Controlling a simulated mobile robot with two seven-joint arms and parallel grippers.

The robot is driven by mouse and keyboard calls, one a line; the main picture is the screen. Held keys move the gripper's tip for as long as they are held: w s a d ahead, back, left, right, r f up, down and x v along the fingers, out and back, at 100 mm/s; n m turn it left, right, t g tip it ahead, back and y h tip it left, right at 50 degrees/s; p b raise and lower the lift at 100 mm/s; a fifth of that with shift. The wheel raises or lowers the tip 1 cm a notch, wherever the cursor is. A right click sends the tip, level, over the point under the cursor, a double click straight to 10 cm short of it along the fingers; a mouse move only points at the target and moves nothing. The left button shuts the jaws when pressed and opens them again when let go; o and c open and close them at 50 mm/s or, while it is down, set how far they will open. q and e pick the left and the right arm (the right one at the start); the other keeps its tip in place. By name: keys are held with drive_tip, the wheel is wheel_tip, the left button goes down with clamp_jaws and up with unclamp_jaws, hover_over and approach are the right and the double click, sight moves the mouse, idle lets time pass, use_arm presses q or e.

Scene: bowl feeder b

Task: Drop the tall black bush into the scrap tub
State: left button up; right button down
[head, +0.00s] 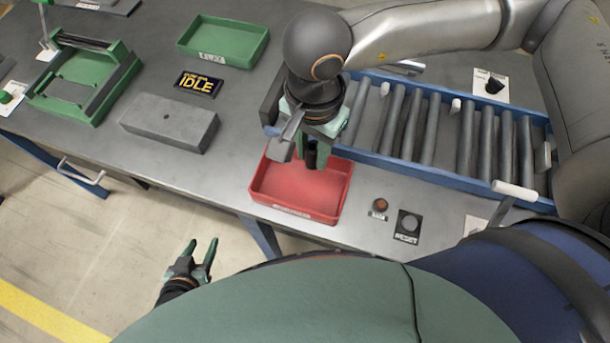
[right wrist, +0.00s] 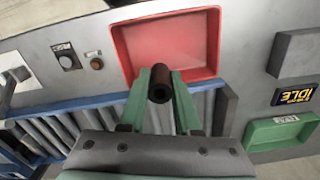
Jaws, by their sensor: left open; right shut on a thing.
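The tall black bush (right wrist: 160,87) is a dark hollow cylinder held between the green fingers of my right gripper (right wrist: 159,92) in the right wrist view. In the head view the bush (head: 311,155) shows as a small dark piece at the fingertips of my right gripper (head: 315,158). The scrap tub (head: 300,190) is a shallow red tray at the table's front edge. The bush appears over the tub's back part; its exact height cannot be told. In the right wrist view the tub (right wrist: 170,45) looks empty. My left gripper (head: 204,252) is open and empty, in front of the table.
A roller conveyor (head: 430,125) with blue rails lies right of the tub. A grey block (head: 170,122), an IDLE display (head: 198,84) and a green tray (head: 224,40) stand to the left.

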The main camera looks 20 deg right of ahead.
drive_tip(key=shift+f+b, duration=1)
drive_tip(key=shift+f, duration=1.95)
drive_tip(key=c, duration=0.5)
unclamp_jaws()
drive_tip(key=shift+c, duration=0.2)
wheel_tip(320, 180, up, 13)
drive_tip(key=shift+f+b, duration=0.2)
drive_tip(key=shift+b, duration=0.2)
